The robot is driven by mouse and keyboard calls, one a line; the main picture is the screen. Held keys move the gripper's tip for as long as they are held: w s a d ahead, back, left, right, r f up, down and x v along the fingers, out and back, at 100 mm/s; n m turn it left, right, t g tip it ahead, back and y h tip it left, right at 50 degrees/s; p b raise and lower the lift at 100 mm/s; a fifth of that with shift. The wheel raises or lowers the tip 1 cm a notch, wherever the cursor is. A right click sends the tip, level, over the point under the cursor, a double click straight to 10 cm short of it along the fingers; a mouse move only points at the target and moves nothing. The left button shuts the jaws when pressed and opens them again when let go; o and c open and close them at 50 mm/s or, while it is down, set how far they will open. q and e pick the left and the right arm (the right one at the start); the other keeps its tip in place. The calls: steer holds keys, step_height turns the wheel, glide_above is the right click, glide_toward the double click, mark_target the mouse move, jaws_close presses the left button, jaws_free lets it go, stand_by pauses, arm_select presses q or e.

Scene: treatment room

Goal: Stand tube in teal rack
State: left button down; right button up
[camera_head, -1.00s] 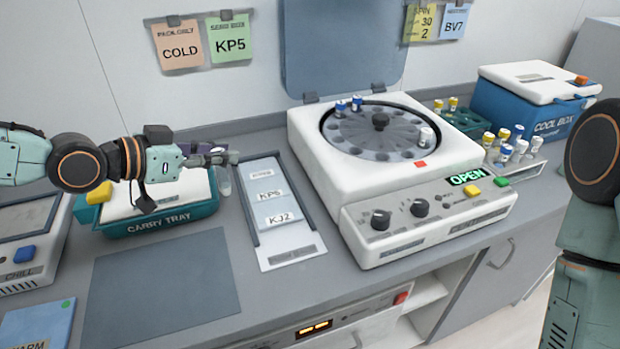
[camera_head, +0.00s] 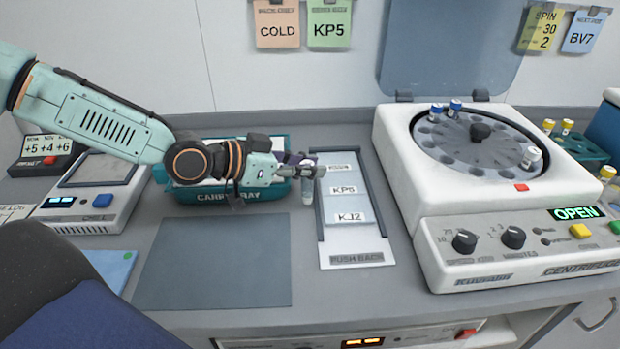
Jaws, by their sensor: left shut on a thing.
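My left gripper (camera_head: 308,170) reaches in from the left over the right end of the carry tray. It is shut on a small clear tube (camera_head: 307,191), which hangs roughly upright below the fingertips; the fingers hide its top. The teal rack (camera_head: 584,153) stands at the right, behind the centrifuge's right side, and holds tubes with yellow caps. The centrifuge hides part of the rack. My right gripper is not in view.
The open centrifuge (camera_head: 450,226), with several tubes in its rotor, stands between my left gripper and the rack. A teal carry tray (camera_head: 220,196) lies under my arm. A card holder (camera_head: 357,258) and a bare grey mat (camera_head: 213,262) lie in front.

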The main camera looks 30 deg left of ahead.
mark_target(307, 184)
arm_select(q)
step_height(307, 184, down, 2)
steer(key=shift+s+f+b, duration=0.1)
steer(key=shift+f+b, duration=0.15)
steer(key=shift+b, duration=0.2)
steer(key=shift+a, duration=0.3)
steer(key=shift+d+f, duration=0.1)
steer(key=shift+d, duration=0.05)
steer(key=c, duration=1.4)
jaws_free()
steer(key=shift+d, duration=0.1)
steer(key=shift+o, duration=1.3)
steer(key=shift+a, duration=0.2)
steer(key=shift+d, duration=0.1)
